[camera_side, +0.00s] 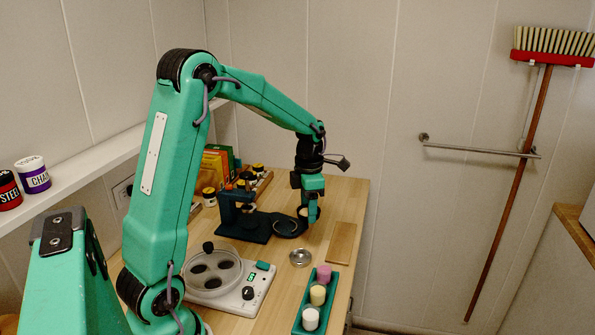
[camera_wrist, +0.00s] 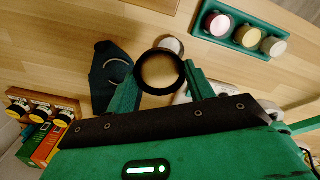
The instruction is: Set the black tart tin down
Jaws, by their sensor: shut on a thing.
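The black tart tin (camera_wrist: 160,93) shows in the wrist view as a round black rim between my gripper's two green fingers. My gripper (camera_wrist: 163,76) is shut on it. Wood-coloured surface shows inside the rim, and I cannot tell whether that is the tin's floor or the counter. In the side view my gripper (camera_side: 310,216) points down over the wooden counter (camera_side: 325,232), beside the round end of a dark teal stand. The tin is hard to make out there, and I cannot tell if it touches anything below.
The dark teal stand (camera_side: 243,225) is left of my gripper. A small metal dish (camera_side: 300,258), a green tray (camera_side: 323,301) with three coloured pots, and a white appliance (camera_side: 226,280) are nearer. A wooden board (camera_side: 343,242) lies right. Boxes and small jars stand behind.

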